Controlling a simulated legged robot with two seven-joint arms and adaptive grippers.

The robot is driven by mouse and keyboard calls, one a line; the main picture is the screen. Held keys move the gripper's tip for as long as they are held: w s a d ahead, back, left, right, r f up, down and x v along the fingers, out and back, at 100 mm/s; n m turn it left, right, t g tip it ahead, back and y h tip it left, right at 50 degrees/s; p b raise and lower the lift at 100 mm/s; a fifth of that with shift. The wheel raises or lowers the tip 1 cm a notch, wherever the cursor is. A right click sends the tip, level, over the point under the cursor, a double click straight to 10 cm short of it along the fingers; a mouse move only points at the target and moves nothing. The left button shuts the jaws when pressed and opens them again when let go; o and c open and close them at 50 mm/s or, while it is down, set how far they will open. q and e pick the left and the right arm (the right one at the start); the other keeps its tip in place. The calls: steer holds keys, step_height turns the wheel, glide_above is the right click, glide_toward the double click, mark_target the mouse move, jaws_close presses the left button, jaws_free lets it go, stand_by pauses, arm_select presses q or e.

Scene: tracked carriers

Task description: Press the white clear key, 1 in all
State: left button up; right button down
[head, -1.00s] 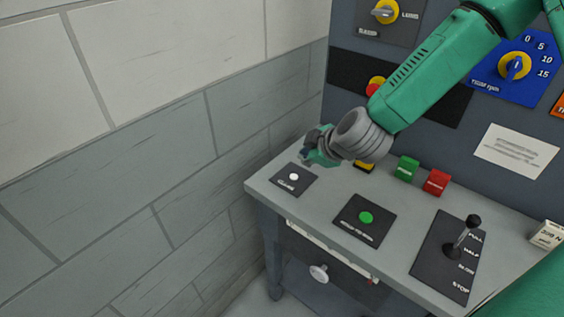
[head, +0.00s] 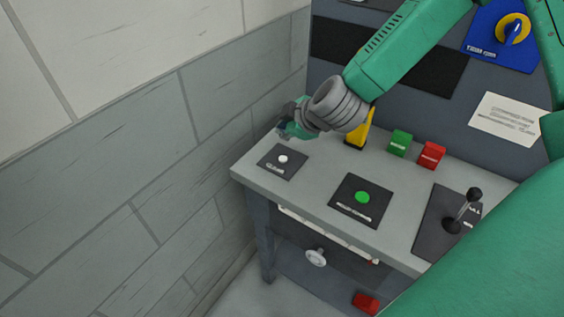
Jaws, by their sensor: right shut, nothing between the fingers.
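The white clear key (head: 283,158) is a small round button on a dark square plate (head: 277,168) at the left end of the grey desk top. My right gripper (head: 284,132) is above and behind the key, near the wall, with its arm coming in from the upper right. It is shut and empty, and it appears apart from the key. Its fingertips are small and partly dark in the picture. My left gripper is not in view.
A green button (head: 362,197) on its own dark plate lies right of the clear key. A lever (head: 462,212) stands farther right. Yellow (head: 357,134), green (head: 399,142) and red (head: 431,154) blocks stand at the back. A brick wall (head: 150,150) closes the left side.

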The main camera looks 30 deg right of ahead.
steer(key=b, duration=0.5)
glide_above(277, 155)
steer(key=s, duration=0.3)
steer(key=f, duration=0.5)
steer(key=shift+w+d+f, duration=0.2)
steer(key=shift+w+d, duration=0.05)
steer(key=shift+f, duration=0.65)
steer(key=shift+a+f, duration=0.1)
steer(key=shift+f, duration=0.1)
steer(key=shift+f, duration=0.25)
steer(key=shift+s+f+b, duration=0.1)
steer(key=shift+f+b, duration=0.35)
steer(key=shift+r, duration=0.1)
stand_by(0.3)
steer(key=shift+r+p, duration=0.75)
steer(key=shift+p, duration=0.2)
